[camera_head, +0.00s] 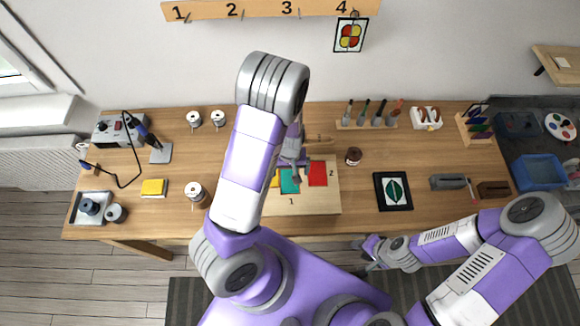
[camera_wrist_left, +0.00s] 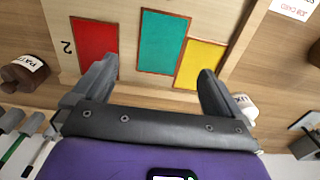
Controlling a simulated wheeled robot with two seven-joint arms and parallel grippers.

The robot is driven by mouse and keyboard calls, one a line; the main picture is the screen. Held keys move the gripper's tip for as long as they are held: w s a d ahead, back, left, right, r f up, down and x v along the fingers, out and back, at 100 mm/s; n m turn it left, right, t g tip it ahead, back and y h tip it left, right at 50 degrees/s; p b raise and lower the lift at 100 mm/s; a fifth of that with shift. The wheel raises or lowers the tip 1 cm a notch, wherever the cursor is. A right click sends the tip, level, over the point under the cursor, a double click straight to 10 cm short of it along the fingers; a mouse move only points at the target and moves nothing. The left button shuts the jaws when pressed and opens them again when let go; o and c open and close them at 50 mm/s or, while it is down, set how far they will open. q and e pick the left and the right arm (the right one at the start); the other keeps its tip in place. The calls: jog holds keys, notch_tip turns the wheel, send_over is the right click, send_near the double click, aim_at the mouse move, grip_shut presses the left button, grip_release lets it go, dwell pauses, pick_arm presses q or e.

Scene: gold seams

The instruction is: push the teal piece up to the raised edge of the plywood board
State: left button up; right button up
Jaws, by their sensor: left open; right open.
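The teal piece (camera_head: 289,183) lies flat on the plywood board (camera_head: 322,205), between the red piece (camera_head: 318,173) and the yellow piece (camera_head: 275,178). In the left wrist view the teal piece (camera_wrist_left: 163,43) has a thin brown outline, a gap from the red piece (camera_wrist_left: 97,47) and sits close beside the yellow piece (camera_wrist_left: 202,62). My left gripper (camera_head: 297,174) is open and empty over the board; its fingers (camera_wrist_left: 158,78) are spread wide, pointing towards the pieces. My right gripper (camera_head: 371,252) is open, off the table's front edge. My left arm hides part of the board.
A dark jar (camera_head: 353,156) stands right of the board, and a framed leaf picture (camera_head: 393,191) lies further right. Tool holders stand at the back. The tabletop between the jar and leaf picture is partly clear.

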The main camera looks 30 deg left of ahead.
aim_at(290, 182)
pick_arm(q)
notch_tip(290, 182, down, 6)
jog(key=shift+f+b, duration=0.25)
jog(key=shift+b, duration=0.05)
jog(key=shift+s, duration=0.1)
jog(key=shift+c, duration=0.3)
jog(key=shift+s+d, duration=0.1)
jog(key=shift+d, duration=0.1)
jog(key=c, duration=1)
jog(key=shift+f, duration=0.1)
